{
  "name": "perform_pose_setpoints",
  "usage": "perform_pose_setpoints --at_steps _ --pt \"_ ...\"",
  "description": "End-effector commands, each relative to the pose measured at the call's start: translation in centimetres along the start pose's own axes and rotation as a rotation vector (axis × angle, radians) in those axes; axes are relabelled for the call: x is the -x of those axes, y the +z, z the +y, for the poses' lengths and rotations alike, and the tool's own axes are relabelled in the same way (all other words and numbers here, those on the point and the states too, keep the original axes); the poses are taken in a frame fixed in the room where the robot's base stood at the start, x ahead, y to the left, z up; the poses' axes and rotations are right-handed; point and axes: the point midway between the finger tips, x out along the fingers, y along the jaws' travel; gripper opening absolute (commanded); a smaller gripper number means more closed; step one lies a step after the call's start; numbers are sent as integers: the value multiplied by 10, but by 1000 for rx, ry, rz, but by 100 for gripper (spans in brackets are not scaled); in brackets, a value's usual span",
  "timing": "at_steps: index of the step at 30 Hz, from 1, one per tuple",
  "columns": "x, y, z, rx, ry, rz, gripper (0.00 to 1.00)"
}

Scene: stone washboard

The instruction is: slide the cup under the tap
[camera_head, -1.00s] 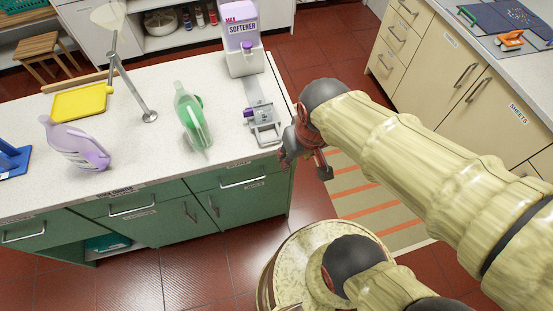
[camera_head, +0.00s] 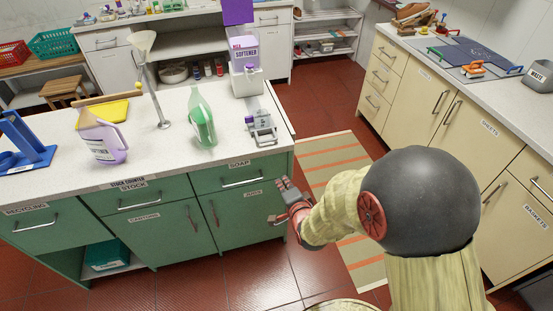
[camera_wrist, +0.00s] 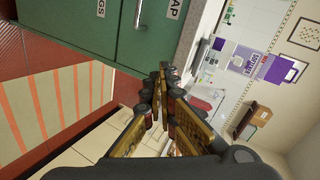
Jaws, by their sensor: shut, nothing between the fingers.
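The softener dispenser (camera_head: 245,65) stands at the back right of the white counter, with a purple tap (camera_head: 249,70) on its front. In front of it a metal slide (camera_head: 262,128) runs towards the counter's front edge. A small grey and purple piece (camera_head: 250,119) beside the slide may be the cup; it is too small to be sure. My gripper (camera_head: 283,186) is in front of the green cabinet, below the counter top and apart from the slide. It is shut and empty. In the wrist view its fingers (camera_wrist: 165,76) meet, with the purple-labelled dispenser (camera_wrist: 243,63) beyond.
A green bottle (camera_head: 201,117), a lilac jug (camera_head: 102,138) and a funnel on a stand (camera_head: 151,80) stand left of the slide. The white counter's edge and green cabinet (camera_head: 240,212) are close to my gripper. Red floor and a striped mat (camera_head: 325,150) lie right.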

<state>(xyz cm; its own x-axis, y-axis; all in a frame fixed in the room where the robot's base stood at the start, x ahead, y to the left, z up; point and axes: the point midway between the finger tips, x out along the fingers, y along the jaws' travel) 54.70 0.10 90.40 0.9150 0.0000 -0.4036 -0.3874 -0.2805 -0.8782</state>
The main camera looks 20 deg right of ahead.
Motion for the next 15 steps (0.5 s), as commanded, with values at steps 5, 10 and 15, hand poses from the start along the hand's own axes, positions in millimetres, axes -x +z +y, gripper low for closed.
perform_pose_setpoints --at_steps 5,10,15 --pt "4 -15 -52 -204 -192 35 0" --pt "3 -18 -60 -282 -222 32 0" --pt "-15 -18 -63 -286 -222 31 0"
